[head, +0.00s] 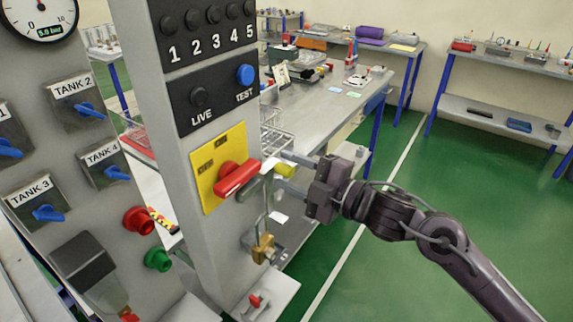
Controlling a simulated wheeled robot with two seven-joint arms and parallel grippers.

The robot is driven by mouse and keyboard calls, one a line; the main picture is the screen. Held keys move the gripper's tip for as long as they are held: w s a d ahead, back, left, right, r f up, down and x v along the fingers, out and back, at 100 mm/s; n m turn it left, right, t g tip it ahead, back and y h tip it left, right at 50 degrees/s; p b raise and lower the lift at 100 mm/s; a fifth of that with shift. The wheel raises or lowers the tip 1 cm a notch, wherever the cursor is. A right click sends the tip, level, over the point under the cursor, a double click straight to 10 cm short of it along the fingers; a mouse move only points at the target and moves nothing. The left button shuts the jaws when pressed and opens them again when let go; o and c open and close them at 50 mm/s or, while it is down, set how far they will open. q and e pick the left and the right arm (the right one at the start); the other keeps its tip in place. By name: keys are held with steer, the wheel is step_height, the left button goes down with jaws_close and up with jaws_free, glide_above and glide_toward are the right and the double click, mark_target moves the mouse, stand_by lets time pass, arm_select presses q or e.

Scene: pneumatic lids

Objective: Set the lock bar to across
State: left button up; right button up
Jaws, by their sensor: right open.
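A yellow plate (208,159) on the side of the grey post carries a red handle (236,180), which sits slanted. Just right of it is a grey metal bar (262,179), which I take for the lock bar, slanting up to a yellow tip (285,170). My right gripper (287,172) comes in from the right, open, with its fingers above and below the yellow tip. I cannot tell whether they touch it. A brass padlock (263,247) hangs below on the post. My left gripper is out of view.
The post has a numbered panel (205,35) and a blue TEST button (245,75). A tank panel at left has blue valve handles (48,213), a red knob (139,220) and a green one (158,259). Workbenches stand behind; green floor (400,278) is clear at right.

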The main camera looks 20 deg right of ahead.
steer(key=shift+w+a, duration=0.35)
steer(key=shift+w, duration=0.05)
jaws_close()
